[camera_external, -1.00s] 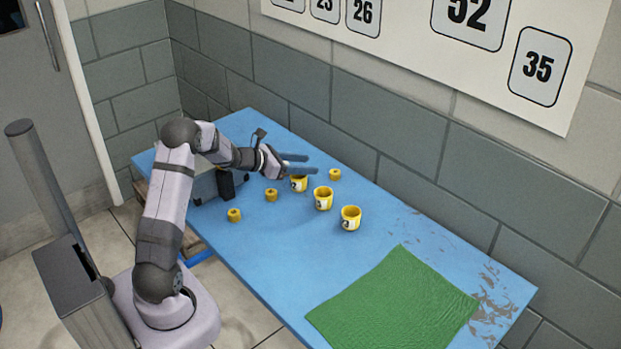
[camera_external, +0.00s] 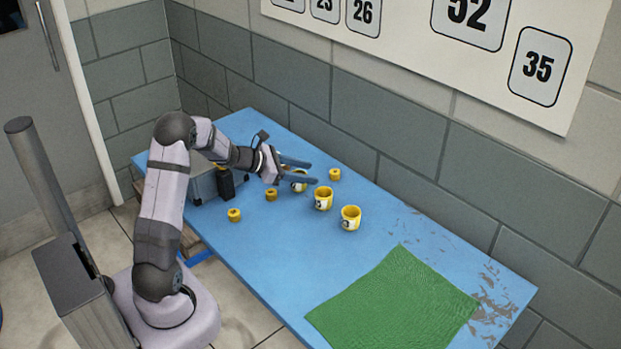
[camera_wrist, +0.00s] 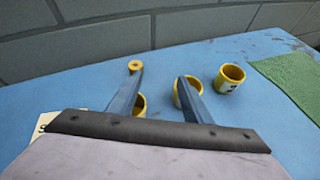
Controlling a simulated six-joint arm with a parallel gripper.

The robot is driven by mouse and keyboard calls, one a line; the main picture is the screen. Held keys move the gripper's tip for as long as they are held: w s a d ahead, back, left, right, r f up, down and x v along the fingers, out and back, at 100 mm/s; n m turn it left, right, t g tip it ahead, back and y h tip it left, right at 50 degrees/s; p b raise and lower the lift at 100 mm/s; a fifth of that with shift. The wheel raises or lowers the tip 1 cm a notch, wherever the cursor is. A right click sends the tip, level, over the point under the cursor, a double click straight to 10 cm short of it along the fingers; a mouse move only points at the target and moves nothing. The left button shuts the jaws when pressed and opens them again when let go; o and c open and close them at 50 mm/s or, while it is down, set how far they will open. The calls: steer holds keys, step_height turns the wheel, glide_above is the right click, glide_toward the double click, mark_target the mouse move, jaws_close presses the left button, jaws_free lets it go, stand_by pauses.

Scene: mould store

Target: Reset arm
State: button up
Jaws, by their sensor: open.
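My gripper (camera_external: 297,172) is open and empty, above the back left part of the blue table (camera_external: 270,262). In the external view its fingers partly hide one yellow cup (camera_external: 300,186). A second yellow cup (camera_external: 323,198) and a third yellow cup (camera_external: 350,217) stand upright in a row to its right. In the wrist view my gripper (camera_wrist: 158,77) has its fingers apart. Two cups are partly covered by the fingers there, and the third cup (camera_wrist: 229,78) stands clear to the right.
Small yellow pieces lie on the table: one near the back (camera_external: 335,174), one left of the cups (camera_external: 271,194) and one near the front edge (camera_external: 234,215). A grey box (camera_external: 203,187) sits behind my arm. A green cloth (camera_external: 393,305) covers the right part. A wall borders the back.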

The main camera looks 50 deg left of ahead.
steer(key=s+d+r+m+g+h+p, duration=0.1)
steer(key=s+d+m+g+p, duration=0.55)
steer(key=s+d+m, duration=0.9)
steer(key=s+r+m+g+y+p, duration=0.2)
steer(key=s+m+g+y, duration=0.3)
steer(key=s+m, duration=0.9)
steer(key=s+y, duration=0.1)
steer(key=s, duration=0.2)
steer(key=shift+a+m+p, duration=0.15)
steer(key=shift+m+p, duration=0.2)
steer(key=shift+p, duration=0.05)
steer(key=shift+r, duration=0.1)
steer(key=shift+o, duration=0.5)
